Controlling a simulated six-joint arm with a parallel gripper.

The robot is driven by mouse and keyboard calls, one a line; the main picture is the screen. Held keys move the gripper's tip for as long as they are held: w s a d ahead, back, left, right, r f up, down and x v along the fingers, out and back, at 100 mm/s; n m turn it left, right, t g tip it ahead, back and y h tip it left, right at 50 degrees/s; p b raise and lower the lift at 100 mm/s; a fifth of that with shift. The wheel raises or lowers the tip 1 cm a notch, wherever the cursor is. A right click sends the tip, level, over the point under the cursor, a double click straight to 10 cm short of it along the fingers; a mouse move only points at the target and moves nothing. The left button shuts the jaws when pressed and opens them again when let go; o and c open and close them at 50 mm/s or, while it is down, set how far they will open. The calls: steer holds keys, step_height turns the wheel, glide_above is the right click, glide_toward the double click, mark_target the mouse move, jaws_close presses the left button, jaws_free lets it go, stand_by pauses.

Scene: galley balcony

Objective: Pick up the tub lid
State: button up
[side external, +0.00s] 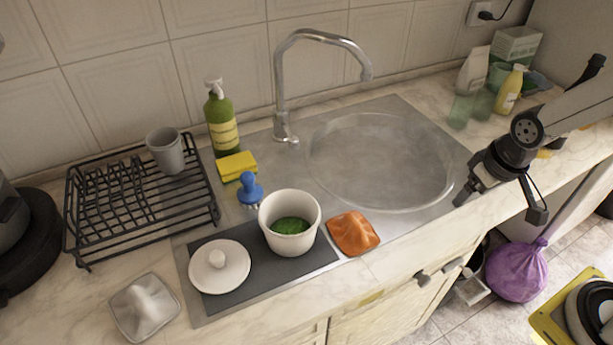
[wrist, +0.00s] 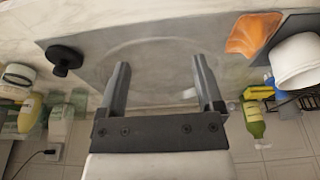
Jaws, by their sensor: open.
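The tub lid (side external: 219,267) is a white round lid with a knob, lying on the dark grey mat (side external: 315,257) at the front of the counter. A white tub (side external: 289,243) with green contents stands on the mat to the right of the lid; it also shows at the right edge of the wrist view (wrist: 298,62). My gripper (side external: 499,207) is open and empty over the right front edge of the sink, well to the right of the lid. Its two fingers (wrist: 160,85) show in the wrist view with nothing between them. The lid is not in the wrist view.
An orange cloth (side external: 353,233) lies right of the tub and a grey cloth (side external: 145,306) left of the lid. A blue brush (side external: 249,189), yellow sponge (side external: 237,166), green bottle (side external: 221,122) and black dish rack (side external: 100,218) stand behind. The tap (side external: 285,90) rises behind the sink (side external: 385,165).

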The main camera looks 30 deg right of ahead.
steer(key=w+a+m+y, duration=0.1)
steer(key=w+a+m, duration=0.4)
steer(key=w+a, duration=0.25)
steer(key=m+g+y, duration=0.1)
steer(key=m+y, duration=0.2)
steer(key=m, duration=1.3)
glide_toward(216, 256)
steer(key=f, duration=0.2)
steer(key=shift+w+a, duration=0.25)
steer(key=shift+w, duration=0.05)
steer(key=shift+x, duration=1.2)
